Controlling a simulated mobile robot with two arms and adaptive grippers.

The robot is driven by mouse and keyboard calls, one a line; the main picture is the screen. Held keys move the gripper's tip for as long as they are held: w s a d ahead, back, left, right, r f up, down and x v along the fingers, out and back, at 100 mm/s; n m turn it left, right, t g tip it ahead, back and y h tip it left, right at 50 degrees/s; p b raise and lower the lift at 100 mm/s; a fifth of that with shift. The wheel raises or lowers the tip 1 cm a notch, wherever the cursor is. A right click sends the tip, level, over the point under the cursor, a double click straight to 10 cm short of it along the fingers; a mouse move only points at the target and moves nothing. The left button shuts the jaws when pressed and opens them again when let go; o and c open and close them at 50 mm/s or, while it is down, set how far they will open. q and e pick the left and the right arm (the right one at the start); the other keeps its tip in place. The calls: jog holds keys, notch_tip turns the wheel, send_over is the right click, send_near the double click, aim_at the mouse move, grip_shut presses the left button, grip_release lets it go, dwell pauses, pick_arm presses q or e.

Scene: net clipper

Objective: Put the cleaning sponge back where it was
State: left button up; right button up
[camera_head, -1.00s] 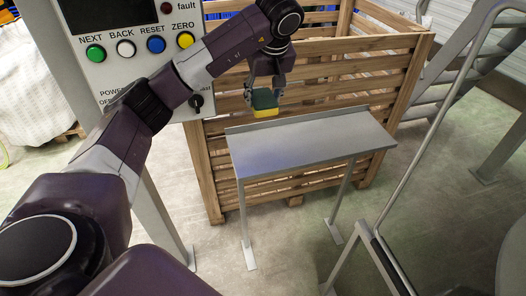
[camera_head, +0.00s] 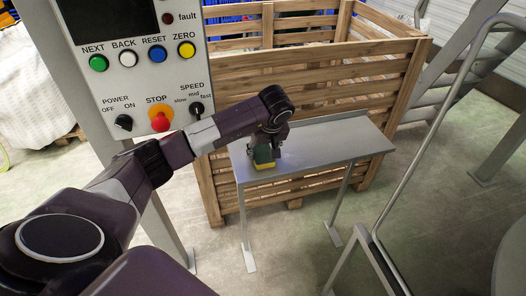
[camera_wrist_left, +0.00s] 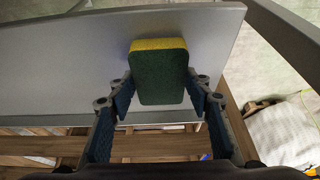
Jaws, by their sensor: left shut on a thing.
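The cleaning sponge (camera_head: 263,157) is green with a yellow layer. My left gripper (camera_head: 264,148) is shut on it at the left end of the grey metal shelf table (camera_head: 320,150). In the left wrist view the sponge (camera_wrist_left: 160,75) sits between the two fingers of the left gripper (camera_wrist_left: 158,88), green face toward the camera and yellow edge at the top. The shelf surface (camera_wrist_left: 70,65) lies behind it. I cannot tell whether the sponge touches the shelf. My right gripper is not in view.
A wooden slatted crate (camera_head: 390,75) stands right behind the shelf. A control panel (camera_head: 150,85) with coloured buttons stands to the left, close to my left arm. A grey metal rail (camera_head: 425,150) is at the right. The shelf's middle and right are bare.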

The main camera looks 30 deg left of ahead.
pick_arm(q)
jog(key=shift+f, duration=0.25)
jog(key=o, duration=1)
jog(key=shift+f, duration=0.1)
